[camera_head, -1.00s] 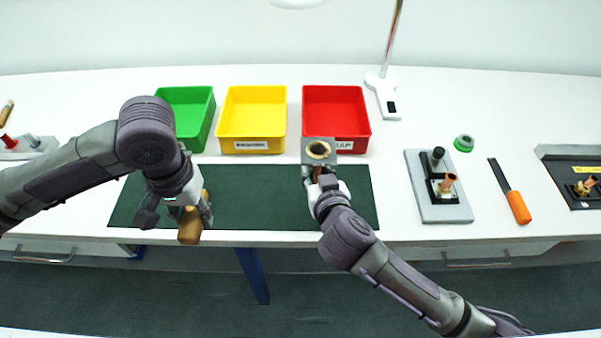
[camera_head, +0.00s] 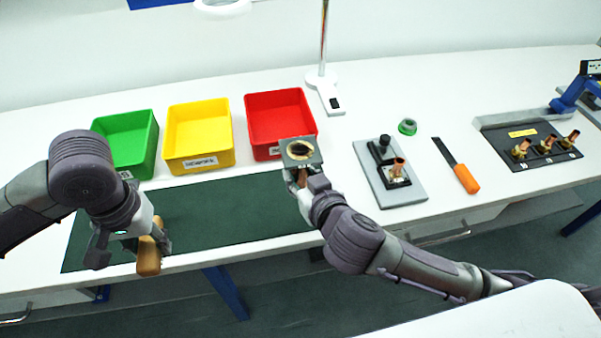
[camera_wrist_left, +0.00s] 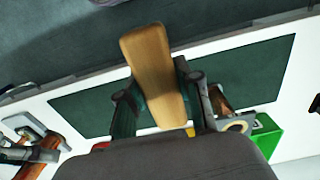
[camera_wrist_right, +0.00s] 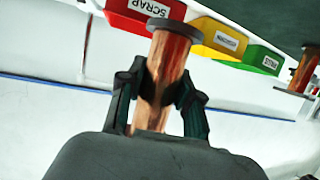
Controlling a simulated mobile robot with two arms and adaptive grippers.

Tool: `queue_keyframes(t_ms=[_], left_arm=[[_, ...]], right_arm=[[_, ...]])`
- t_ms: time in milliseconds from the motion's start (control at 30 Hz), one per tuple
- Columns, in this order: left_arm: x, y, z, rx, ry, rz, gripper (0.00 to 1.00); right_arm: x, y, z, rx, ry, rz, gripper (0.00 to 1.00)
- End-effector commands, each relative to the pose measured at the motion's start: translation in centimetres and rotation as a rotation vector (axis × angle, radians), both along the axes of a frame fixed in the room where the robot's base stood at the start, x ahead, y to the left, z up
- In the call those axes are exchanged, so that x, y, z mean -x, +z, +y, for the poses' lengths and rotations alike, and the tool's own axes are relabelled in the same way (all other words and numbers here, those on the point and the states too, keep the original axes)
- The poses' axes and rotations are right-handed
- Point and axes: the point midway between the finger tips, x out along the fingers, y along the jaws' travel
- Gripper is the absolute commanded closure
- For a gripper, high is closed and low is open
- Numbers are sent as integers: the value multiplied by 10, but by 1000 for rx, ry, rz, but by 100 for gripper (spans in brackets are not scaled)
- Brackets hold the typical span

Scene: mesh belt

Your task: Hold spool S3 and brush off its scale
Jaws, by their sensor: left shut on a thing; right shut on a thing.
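My right gripper (camera_head: 303,182) is shut on a copper spool (camera_wrist_right: 168,75), with the jaws around its tube. In the head view, the spool's dark square flange (camera_head: 300,153) faces up, with a tan-rimmed opening. A round dark flange caps the tube's far end in the right wrist view. No label on it is readable. My left gripper (camera_head: 135,238) is shut on a wooden-handled tool (camera_head: 149,255), which looks like the brush. Its pale wooden block (camera_wrist_left: 153,70) shows in the left wrist view; bristles cannot be made out. Tool and spool are well apart.
The green (camera_head: 152,145), yellow (camera_head: 170,150) and red (camera_head: 250,125) bins stand behind the dark mat (camera_head: 225,215). Right are a grey fixture plate (camera_head: 408,192), a green ring (camera_head: 407,126), an orange-handled file (camera_head: 466,178) and a black rack (camera_head: 545,172) with three copper spools. A lamp base (camera_head: 326,92) stands behind.

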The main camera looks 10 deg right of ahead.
Motion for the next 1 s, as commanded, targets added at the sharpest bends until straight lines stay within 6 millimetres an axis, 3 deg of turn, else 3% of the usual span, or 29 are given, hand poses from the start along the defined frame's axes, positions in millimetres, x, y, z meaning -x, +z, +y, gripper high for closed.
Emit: queue_keyframes(t_ms=[1000], left_arm=[[0, 7, 0, 0, 0, 0, 94]], right_arm=[[-23, -35, 39, -1, 1, -5, 100]])
